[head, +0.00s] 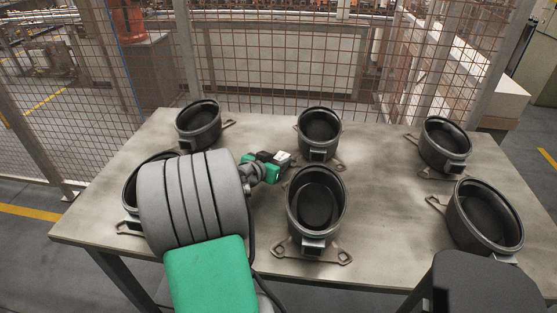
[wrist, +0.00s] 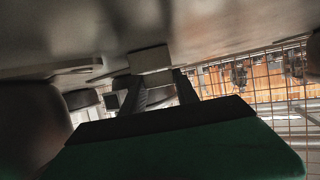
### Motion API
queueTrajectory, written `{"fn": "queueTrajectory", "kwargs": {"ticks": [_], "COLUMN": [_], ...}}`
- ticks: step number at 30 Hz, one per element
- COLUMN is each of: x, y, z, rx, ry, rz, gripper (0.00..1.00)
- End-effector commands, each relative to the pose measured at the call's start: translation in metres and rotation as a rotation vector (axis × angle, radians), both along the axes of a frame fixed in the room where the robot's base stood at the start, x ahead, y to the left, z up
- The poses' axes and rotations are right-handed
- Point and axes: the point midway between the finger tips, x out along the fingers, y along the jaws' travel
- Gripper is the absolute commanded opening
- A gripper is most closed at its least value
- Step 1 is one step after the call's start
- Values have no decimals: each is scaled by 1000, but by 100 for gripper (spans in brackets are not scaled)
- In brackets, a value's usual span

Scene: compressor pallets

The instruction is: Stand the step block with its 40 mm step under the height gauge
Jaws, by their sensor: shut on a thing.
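My gripper (head: 273,164) is low over the middle of the table, between the black housings. In the wrist view its two dark fingers (wrist: 156,78) are shut on a small light grey block, which I take to be the step block (wrist: 150,58). The block also shows as a pale piece at the gripper's tip in the head view (head: 283,156). Its steps are too small to make out, and I cannot tell whether it touches the table. I cannot pick out the height gauge in either view.
Several black round housings with brackets stand on the grey table (head: 385,215). One housing (head: 319,133) is just beyond my gripper and another (head: 316,205) is close in front of it. My arm partly hides a housing at left. Wire fencing (head: 290,60) runs behind the table.

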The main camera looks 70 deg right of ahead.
Motion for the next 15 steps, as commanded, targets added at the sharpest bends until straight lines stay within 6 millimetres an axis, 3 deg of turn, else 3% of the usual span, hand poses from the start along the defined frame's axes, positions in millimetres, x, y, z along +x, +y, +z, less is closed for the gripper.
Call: {"fn": "queueTrajectory", "kwargs": {"ticks": [2,3,10,15], "x": [0,0,0,0], "y": [-1,0,0,0], "z": [0,-2,-1,-1], "rx": [-5,0,0,0], "ry": [-2,0,0,0], "rz": [0,0,0,0], "gripper": [0,39,58,58]}}
